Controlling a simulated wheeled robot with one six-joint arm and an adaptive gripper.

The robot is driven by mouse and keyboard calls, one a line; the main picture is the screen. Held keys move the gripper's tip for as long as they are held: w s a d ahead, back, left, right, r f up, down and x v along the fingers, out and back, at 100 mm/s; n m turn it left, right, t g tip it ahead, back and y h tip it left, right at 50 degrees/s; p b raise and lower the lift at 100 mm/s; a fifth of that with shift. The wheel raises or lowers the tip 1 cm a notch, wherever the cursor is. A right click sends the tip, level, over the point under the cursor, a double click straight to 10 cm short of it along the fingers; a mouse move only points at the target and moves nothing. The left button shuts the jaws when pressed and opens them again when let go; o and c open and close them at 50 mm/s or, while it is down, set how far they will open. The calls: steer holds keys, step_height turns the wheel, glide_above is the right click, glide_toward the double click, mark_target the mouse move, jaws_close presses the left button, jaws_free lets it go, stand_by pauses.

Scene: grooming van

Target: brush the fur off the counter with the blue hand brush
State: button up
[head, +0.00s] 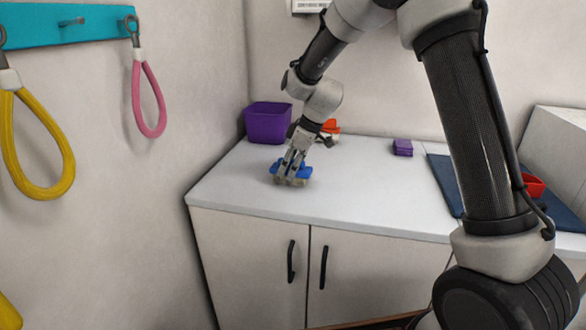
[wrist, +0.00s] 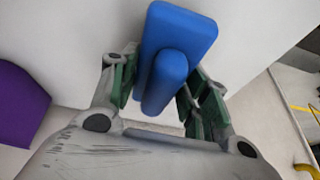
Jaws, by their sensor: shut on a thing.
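Whether the bristles touch the counter I cannot tell. I can make out no fur on the counter in either view.
A purple bin (head: 268,123) stands at the back left corner. An orange-red thing (head: 330,126) is behind my wrist. A purple block (head: 402,147) lies at the back. A dark blue mat (head: 443,180) with a red tray (head: 533,185) is to the right. The counter's middle is clear.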

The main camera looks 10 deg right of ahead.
step_height(320, 180, up, 2)
steer(key=shift+d+r, duration=0.1)
steer(key=shift+r, duration=2.8)
